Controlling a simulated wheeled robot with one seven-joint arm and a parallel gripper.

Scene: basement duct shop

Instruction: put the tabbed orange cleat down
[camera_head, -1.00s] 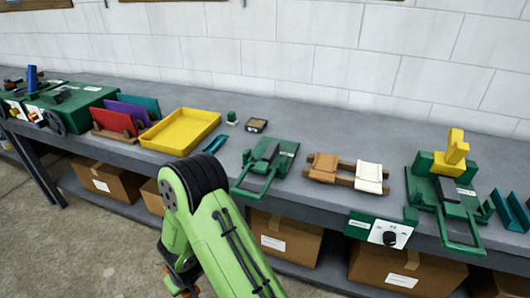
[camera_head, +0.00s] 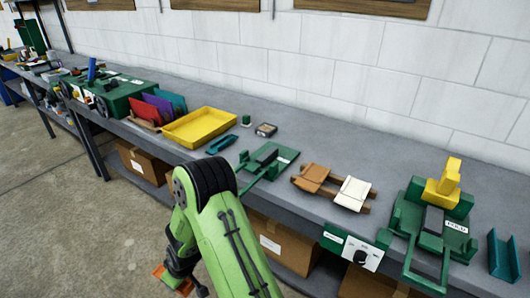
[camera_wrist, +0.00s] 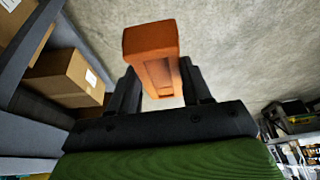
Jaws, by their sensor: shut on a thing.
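The orange cleat (camera_wrist: 152,62) is a blocky orange piece with a recess in its face. In the wrist view it stands out beyond the fingers of my gripper (camera_wrist: 158,92), which is shut on it. In the head view the cleat (camera_head: 160,272) shows small at the lower left of my green arm, in front of the bench and below its top. My gripper (camera_head: 172,279) is partly hidden by the arm there. Whether the cleat's tab shows, I cannot tell.
The grey bench (camera_head: 300,135) holds a yellow tray (camera_head: 200,127), a rack with red, purple and teal plates (camera_head: 157,107), green fixtures (camera_head: 268,160) and a wooden rack with tan and white pieces (camera_head: 335,187). Cardboard boxes (camera_wrist: 65,75) sit on the shelf below. Concrete floor is clear at left.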

